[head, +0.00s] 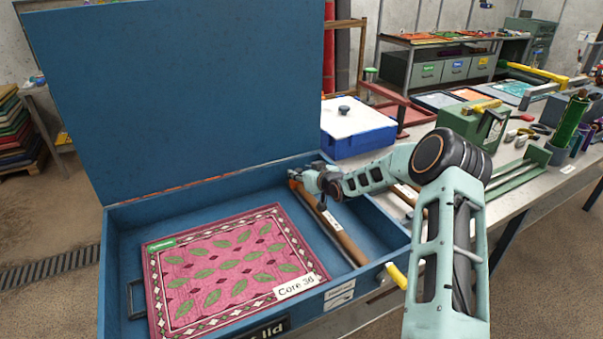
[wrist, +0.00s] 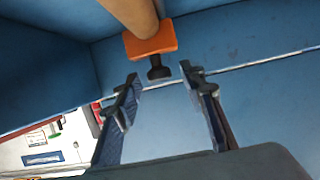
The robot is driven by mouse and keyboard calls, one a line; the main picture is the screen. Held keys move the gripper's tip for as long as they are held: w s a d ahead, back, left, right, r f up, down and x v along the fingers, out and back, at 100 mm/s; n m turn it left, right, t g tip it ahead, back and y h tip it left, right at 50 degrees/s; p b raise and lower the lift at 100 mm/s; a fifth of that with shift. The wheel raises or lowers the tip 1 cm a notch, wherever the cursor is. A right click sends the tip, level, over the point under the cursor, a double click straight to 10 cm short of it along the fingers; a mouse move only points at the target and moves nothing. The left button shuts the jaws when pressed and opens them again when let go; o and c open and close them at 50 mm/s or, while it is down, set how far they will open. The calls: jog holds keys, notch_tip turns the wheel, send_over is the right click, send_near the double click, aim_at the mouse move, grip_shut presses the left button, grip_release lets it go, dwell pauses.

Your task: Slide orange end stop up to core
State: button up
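The orange end stop (wrist: 150,42) is a small block with a dark knob (wrist: 158,69) below it in the wrist view. The brown core (wrist: 128,12) runs up from the block; in this view its end overlaps the block, and I cannot tell whether they touch. In the head view the core (head: 345,240) lies along the right side of the blue box, with the orange stop (head: 293,180) at its far end, partly hidden. My gripper (wrist: 160,76) is open and empty, its fingertips on either side of the knob in the picture; it also shows in the head view (head: 304,175).
The blue box has a raised lid (head: 180,90) and holds a pink patterned rug (head: 235,262) left of the core. A yellow handle (head: 397,276) sticks out at the near right corner. A blue case (head: 357,135) stands behind, and tools crowd the bench at right.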

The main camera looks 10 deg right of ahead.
jog(key=shift+s, duration=0.1)
jog(key=v, duration=1.2)
